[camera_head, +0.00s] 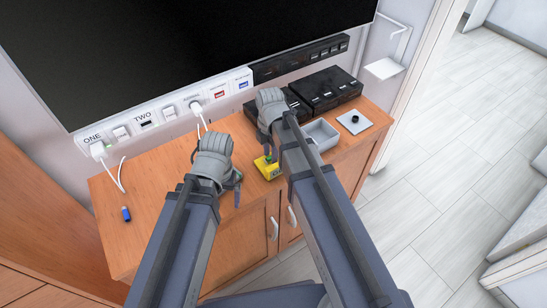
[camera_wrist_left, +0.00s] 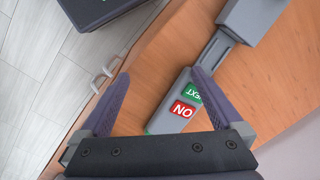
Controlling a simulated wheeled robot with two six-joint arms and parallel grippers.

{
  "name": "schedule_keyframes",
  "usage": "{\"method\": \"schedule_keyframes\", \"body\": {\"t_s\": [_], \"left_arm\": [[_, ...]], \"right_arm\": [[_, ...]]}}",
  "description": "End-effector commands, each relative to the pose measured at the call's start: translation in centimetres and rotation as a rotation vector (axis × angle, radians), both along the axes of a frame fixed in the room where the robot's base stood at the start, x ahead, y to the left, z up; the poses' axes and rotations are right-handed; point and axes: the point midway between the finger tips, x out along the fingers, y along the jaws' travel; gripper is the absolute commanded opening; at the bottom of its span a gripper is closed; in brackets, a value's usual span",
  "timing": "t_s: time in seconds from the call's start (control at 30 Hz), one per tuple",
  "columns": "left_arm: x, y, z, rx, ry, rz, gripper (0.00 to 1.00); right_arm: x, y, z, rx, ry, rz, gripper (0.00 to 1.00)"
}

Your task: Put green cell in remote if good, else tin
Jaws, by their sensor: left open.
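My left gripper (camera_head: 236,184) is low over the cabinet top; its open fingers (camera_wrist_left: 155,100) show in the left wrist view. Between and beyond them lies a grey device, apparently the remote (camera_wrist_left: 158,124), with a red "ON" label and a green "NEXT" label. A long dark recess shows towards its far end. My right gripper (camera_head: 268,155) is at a yellow block (camera_head: 270,172). A small green patch, possibly the green cell, shows there; whether the fingers hold it is unclear. An open grey bin, possibly the tin (camera_head: 322,133), stands to the right.
A blue cell (camera_head: 126,214) lies at the left of the wooden cabinet top (camera_head: 150,190). Black boxes (camera_head: 328,88) stand at the back right. A grey plate with a black disc (camera_head: 354,122) lies near the right edge. A white cable (camera_head: 112,170) hangs from the socket strip.

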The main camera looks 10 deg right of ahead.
Motion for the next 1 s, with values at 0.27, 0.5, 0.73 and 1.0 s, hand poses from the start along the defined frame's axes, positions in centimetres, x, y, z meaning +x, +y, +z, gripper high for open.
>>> {"method": "schedule_keyframes", "body": {"t_s": [0.27,0.5,0.73,1.0], "left_arm": [[-0.25,-0.09,-0.22,-0.006,0.006,0.001,1.0],[-0.29,-0.1,-0.24,-0.006,0.007,0.002,1.0],[-0.32,-0.09,-0.25,-0.006,0.007,0.002,1.0],[-0.35,-0.07,-0.27,-0.006,0.008,0.002,1.0]], "right_arm": [[-0.01,0.01,-0.2,0.0,0.0,0.0,0.11],[-0.02,0.0,-0.23,0.0,0.0,0.0,0.0],[-0.02,0.0,-0.25,0.0,0.0,0.0,0.0],[-0.02,-0.01,-0.26,0.0,0.001,0.0,0.0]]}}
